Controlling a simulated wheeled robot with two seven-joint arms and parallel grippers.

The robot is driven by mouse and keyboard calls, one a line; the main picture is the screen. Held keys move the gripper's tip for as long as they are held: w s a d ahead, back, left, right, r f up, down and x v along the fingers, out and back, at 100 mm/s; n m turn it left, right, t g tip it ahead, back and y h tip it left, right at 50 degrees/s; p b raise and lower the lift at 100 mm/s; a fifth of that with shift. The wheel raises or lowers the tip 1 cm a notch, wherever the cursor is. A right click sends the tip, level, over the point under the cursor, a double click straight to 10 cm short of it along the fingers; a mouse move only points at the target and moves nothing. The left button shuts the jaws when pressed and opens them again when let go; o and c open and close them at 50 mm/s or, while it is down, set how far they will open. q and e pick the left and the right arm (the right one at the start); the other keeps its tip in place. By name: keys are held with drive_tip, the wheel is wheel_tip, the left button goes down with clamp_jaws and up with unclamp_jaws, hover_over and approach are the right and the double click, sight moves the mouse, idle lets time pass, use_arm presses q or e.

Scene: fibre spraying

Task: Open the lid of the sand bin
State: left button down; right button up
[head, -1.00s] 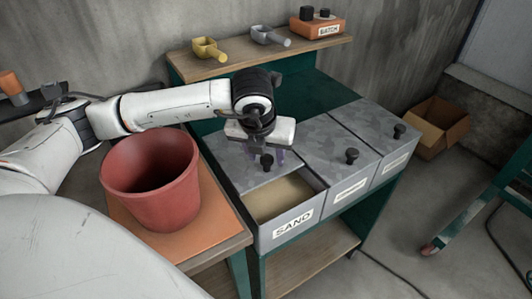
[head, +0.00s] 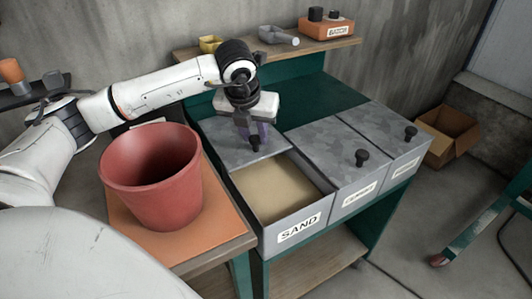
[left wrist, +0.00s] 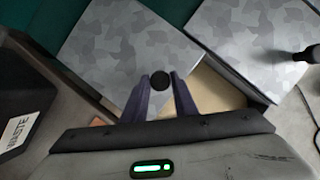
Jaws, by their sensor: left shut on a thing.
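The sand bin (head: 300,231) is a grey box with a SAND label, at the left of a row of bins. Its mottled grey lid (head: 228,150) is slid back, and the front part of the bin is open with tan sand (head: 272,190) showing. My left gripper (head: 255,140) is shut on the lid's black knob (head: 255,147). In the left wrist view the two purple-grey fingers (left wrist: 160,92) stand on either side of the round knob (left wrist: 160,81). My right gripper is not in view.
Two more lidded bins stand to the right, with black knobs (head: 362,157) and (head: 410,132). A red bucket (head: 165,205) stands on an orange board left of the bins. A shelf (head: 330,47) behind holds scoops and an orange BATCH box (head: 327,28).

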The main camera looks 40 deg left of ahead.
use_arm(q)
drive_tip(key=shift+w+a, duration=0.25)
drive_tip(key=shift+a, duration=0.3)
drive_tip(key=c, duration=1.4)
unclamp_jaws()
drive_tip(key=shift+c, duration=0.2)
drive_tip(key=shift+r, duration=0.1)
drive_tip(key=v, duration=1)
drive_tip(key=shift+s+d, duration=0.1)
drive_tip(key=shift+d, duration=0.05)
